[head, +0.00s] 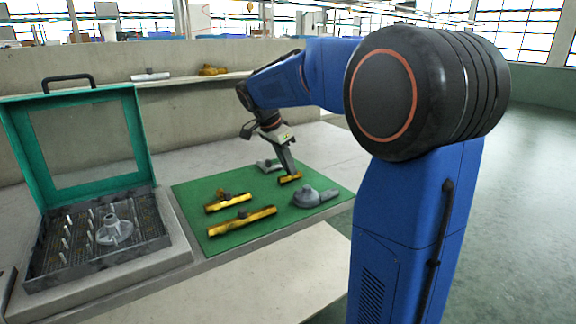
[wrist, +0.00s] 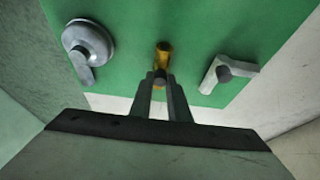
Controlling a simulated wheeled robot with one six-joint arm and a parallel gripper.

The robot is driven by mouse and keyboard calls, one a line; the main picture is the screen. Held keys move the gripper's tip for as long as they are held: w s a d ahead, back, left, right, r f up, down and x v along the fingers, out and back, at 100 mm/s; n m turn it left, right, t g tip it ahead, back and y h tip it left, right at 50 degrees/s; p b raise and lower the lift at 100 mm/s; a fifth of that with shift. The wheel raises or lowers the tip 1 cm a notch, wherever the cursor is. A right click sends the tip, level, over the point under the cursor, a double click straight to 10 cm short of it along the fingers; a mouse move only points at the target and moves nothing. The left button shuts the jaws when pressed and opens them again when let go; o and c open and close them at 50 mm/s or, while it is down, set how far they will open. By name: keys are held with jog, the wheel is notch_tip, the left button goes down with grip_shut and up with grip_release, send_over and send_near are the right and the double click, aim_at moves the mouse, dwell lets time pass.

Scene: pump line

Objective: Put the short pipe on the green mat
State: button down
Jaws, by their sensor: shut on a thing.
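The short pipe (head: 290,178) is a small yellow piece at the back right part of the green mat (head: 205,236). My gripper (head: 288,172) reaches down to it from above and is shut on it. In the wrist view the short pipe (wrist: 163,52) shows end-on at the fingertips (wrist: 162,80), over the green mat (wrist: 195,25). The fingers hide part of it. I cannot tell whether it touches the mat or is held just above it.
Two longer yellow pipe pieces (head: 228,203) (head: 243,221) lie on the mat. A grey round part with an arm (head: 316,197) and a grey angled part (head: 268,166) flank my gripper. An open green-lidded case (head: 75,187) with pegs stands left; a shelf (head: 180,81) runs behind.

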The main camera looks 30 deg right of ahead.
jog(key=shift+f, duration=0.15)
jog(key=c, duration=1.7)
grip_release()
jog(key=shift+o, duration=0.2)
jog(key=v, duration=1.2)
jog(key=s+a+f+n, duration=0.1)
jog(key=s+f+n, duration=0.1)
jog(key=s, duration=0.3)
jog(key=s+a+f+n+t+y, duration=0.1)
jog(key=s+a+f+n, duration=0.1)
jog(key=s, duration=0.4)
jog(key=s+a+f+n+t+y, duration=0.1)
jog(key=s+a+f+n, duration=0.1)
jog(key=s+n, duration=0.3)
jog(key=shift+s+a+f, duration=0.15)
jog(key=shift+a+f, duration=0.05)
jog(key=shift+f, duration=0.7)
jog(key=s+a+f+n+t+y, duration=0.1)
jog(key=s+a+f+n, duration=0.1)
jog(key=s+f+n, duration=0.2)
jog(key=s+a+f+n+t+y, duration=0.1)
jog(key=s+a+f+n, duration=0.2)
jog(key=s+f, duration=0.6)
jog(key=shift+s+f+n+t+y, duration=0.3)
jog(key=shift+s+n, duration=0.05)
jog(key=shift+n, duration=0.45)
